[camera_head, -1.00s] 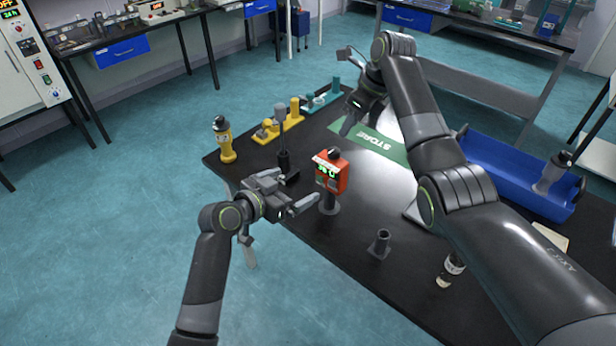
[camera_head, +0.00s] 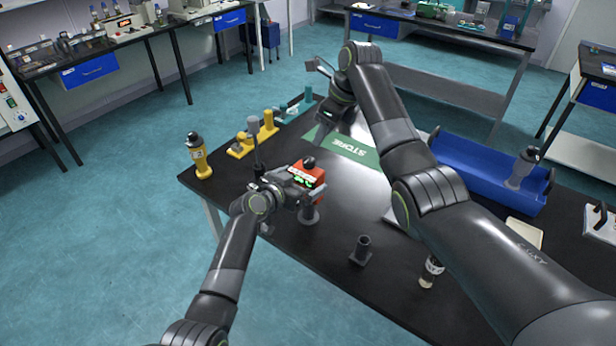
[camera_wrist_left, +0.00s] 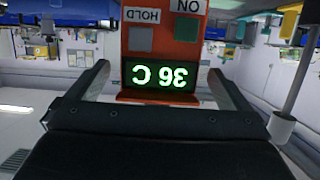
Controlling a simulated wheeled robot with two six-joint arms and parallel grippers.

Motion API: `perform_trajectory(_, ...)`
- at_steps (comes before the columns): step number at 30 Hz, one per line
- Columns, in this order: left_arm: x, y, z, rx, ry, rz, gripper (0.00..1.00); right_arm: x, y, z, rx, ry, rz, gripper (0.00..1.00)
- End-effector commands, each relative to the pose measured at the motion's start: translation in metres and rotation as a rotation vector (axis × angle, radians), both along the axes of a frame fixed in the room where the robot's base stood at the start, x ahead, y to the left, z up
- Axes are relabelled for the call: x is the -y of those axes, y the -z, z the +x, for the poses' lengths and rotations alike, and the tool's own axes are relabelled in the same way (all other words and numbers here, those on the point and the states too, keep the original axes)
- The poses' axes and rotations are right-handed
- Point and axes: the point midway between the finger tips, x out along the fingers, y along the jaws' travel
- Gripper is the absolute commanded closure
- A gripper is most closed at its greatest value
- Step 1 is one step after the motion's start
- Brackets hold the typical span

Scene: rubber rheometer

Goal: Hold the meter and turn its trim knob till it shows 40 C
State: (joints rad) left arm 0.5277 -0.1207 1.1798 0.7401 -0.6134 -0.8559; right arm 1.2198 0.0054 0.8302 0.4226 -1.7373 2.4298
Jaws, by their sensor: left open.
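The red meter (camera_head: 309,172) stands on a dark stand on the black table, with a black trim knob (camera_head: 309,161) on top. In the left wrist view the meter (camera_wrist_left: 160,48) appears upside down. Its lit green display (camera_wrist_left: 160,76) reads 36 C, and the HOLD and ON buttons show. My left gripper (camera_head: 303,184) is open at the meter, with one finger on each side of its body; gaps show in the wrist view. My right gripper (camera_head: 335,128) hangs over the table near the green STORE mat (camera_head: 345,147), away from the meter; its jaws are unclear.
A yellow-and-black bottle (camera_head: 199,158) and a yellow rack (camera_head: 254,137) stand at the table's left side. A dark cylindrical holder (camera_head: 362,250) and a small vial (camera_head: 431,270) stand in front. A blue bin (camera_head: 480,170) is at the right.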

Motion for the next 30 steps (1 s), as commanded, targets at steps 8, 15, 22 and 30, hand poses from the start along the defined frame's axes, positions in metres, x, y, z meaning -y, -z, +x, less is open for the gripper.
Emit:
perform_trajectory(8,0.015,0.007,0.019,0.000,0.002,0.000,0.00,0.000,0.000,0.000,0.000,0.000,0.000,0.64)
perform_trajectory(15,0.019,0.010,0.026,0.000,0.000,0.000,0.00,0.000,0.000,0.000,0.000,0.000,0.000,0.64)
perform_trajectory(22,0.020,0.010,0.027,0.000,0.000,0.000,0.00,0.000,0.000,0.000,0.000,0.000,0.000,0.64)
perform_trajectory(30,0.020,0.010,0.026,0.000,0.000,0.000,0.25,0.000,0.000,0.000,0.000,0.000,0.000,0.64)
